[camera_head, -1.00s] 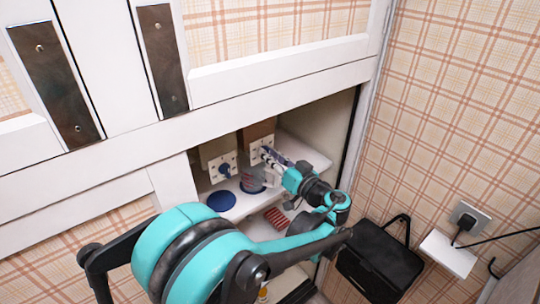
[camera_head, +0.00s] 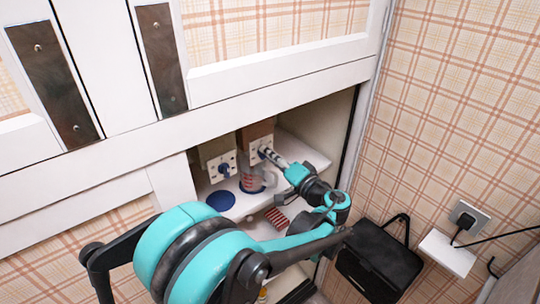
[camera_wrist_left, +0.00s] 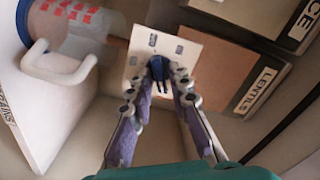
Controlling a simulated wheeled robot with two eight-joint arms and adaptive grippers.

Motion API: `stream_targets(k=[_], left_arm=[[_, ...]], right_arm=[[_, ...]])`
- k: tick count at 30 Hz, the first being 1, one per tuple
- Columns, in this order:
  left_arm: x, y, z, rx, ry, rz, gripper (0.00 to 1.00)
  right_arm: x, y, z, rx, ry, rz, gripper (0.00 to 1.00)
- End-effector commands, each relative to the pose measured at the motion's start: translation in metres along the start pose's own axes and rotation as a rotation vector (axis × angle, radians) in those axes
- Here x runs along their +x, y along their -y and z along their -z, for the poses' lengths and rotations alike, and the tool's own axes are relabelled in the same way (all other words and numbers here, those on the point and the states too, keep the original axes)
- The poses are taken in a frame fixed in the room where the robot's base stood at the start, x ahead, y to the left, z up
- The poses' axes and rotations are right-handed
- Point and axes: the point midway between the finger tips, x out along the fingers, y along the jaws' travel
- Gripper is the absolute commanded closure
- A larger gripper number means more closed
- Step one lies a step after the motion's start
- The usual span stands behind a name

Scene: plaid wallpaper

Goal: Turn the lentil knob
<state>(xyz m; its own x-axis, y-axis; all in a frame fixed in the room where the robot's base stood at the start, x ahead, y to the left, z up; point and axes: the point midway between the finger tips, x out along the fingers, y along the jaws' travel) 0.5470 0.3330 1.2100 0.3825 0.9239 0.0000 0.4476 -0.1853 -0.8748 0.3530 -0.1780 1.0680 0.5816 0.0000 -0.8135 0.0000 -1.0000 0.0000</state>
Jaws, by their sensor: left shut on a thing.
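In the head view, my left gripper (camera_head: 268,156) reaches into the cupboard to the right-hand of two dispensers, at its white front plate (camera_head: 256,158). In the left wrist view, the fingers (camera_wrist_left: 160,82) are shut on a dark blue knob (camera_wrist_left: 158,68) in front of a white plate (camera_wrist_left: 143,48). The brown box (camera_wrist_left: 205,62) beside this plate bears a LENTILS label (camera_wrist_left: 258,90). The knob's far side is partly hidden by the fingertips. My right gripper is not in view.
A clear cup with red marks (camera_head: 252,180) stands below the held knob; its pale handle (camera_wrist_left: 58,68) shows in the wrist view. The other dispenser's blue knob (camera_head: 224,169) is at left. A blue disc (camera_head: 220,200) lies on the shelf. A black bag (camera_head: 380,260) hangs right.

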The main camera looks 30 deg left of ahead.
Motion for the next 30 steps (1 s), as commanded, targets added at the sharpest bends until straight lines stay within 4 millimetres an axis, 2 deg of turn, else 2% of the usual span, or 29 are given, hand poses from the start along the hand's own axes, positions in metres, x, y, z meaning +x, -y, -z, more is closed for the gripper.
stream_targets(k=[17, 18, 19, 30], left_arm=[[-0.0001, -0.0004, -0.0001, 0.035, 0.0, -0.001, 1.0], [-0.0001, -0.0004, -0.0001, 0.035, 0.0, -0.001, 0.77], [-0.0001, -0.0004, -0.0001, 0.035, 0.0, -0.001, 0.7], [-0.0039, -0.0004, 0.0003, 0.035, -0.001, -0.001, 0.7]], right_arm=[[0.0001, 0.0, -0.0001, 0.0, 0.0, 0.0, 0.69], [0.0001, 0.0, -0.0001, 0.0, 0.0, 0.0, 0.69], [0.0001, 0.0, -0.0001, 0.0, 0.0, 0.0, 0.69], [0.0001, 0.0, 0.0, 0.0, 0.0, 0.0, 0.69]])
